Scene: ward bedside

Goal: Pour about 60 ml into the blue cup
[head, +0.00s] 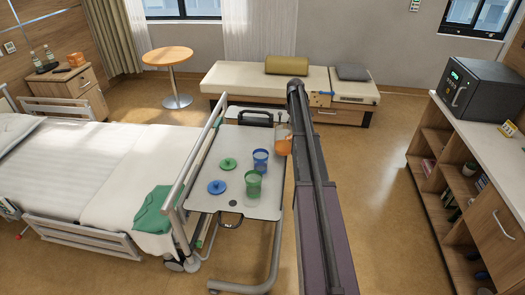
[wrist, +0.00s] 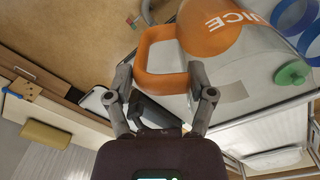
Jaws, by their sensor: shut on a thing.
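The blue cup (head: 260,160) stands upright on the overbed table (head: 206,203) in the head view. A clear jug with an orange band and handle (head: 284,142) is at the table's right edge, right of and slightly beyond the cup. In the wrist view the jug (wrist: 225,28) shows orange with white lettering. My gripper (wrist: 163,75) is shut on its orange handle (wrist: 142,60). In the head view my arm hides the gripper. I cannot tell the jug's exact tilt or fill level.
A green cup (head: 253,184) stands just in front of the blue cup. A green lid (head: 228,164) and a blue lid (head: 217,187) lie to the left. The bed (head: 120,165) is left of the table. Open floor (head: 385,180) lies to the right.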

